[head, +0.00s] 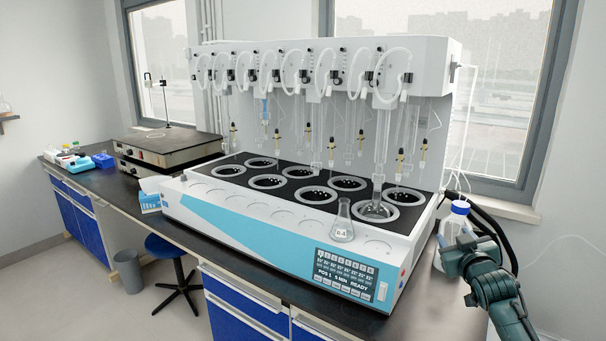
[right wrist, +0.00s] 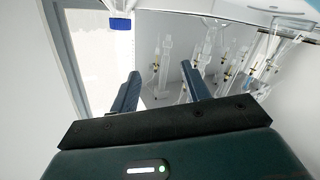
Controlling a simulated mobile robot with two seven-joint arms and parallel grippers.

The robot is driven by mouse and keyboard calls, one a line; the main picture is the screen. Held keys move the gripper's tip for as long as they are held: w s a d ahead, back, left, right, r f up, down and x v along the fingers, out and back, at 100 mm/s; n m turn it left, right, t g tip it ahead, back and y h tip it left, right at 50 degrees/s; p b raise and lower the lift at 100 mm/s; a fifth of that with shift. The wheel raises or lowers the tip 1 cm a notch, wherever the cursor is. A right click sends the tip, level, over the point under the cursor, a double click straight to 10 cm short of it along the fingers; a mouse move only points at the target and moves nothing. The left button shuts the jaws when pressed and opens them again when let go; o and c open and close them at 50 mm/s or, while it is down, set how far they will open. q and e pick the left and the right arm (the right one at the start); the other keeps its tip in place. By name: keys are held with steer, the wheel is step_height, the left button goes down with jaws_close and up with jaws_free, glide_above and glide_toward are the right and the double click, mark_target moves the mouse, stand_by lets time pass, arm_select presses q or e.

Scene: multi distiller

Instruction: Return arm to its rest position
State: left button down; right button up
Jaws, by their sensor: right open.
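My right arm comes in from the lower right in the head view. Its dark green gripper (head: 452,250) is beside the right end of the distiller (head: 270,235), in front of a white bottle with a blue cap (head: 460,207). In the right wrist view the two fingers of my right gripper (right wrist: 160,78) stand apart with nothing between them. Whether the gripper touches the bottle cannot be told. My left gripper is not in view.
A flask (head: 342,222) stands on the distiller's front right ledge. Glass tubes (head: 380,140) hang above the black heating wells. A dark hose (head: 495,225) runs behind my right gripper. The dark benchtop (head: 415,318) is bare in front of the distiller's right end.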

steer(key=s+a+f+n+g+y, duration=0.1)
steer(key=s+a+f+g+y, duration=0.1)
steer(key=s+a+f, duration=0.65)
steer(key=s+a+f+g+y, duration=0.15)
steer(key=s+a+f, duration=0.35)
steer(key=s+f, duration=0.65)
steer(key=s+a+f+g+y, duration=0.1)
steer(key=s+a, duration=0.3)
steer(key=s, duration=0.5)
steer(key=s+a+f+g, duration=0.2)
steer(key=s+a+f, duration=0.1)
steer(key=s, duration=0.7)
steer(key=shift+s+a+f+m+y, duration=0.15)
steer(key=shift+a+f+m+y, duration=0.2)
steer(key=shift+f, duration=0.45)
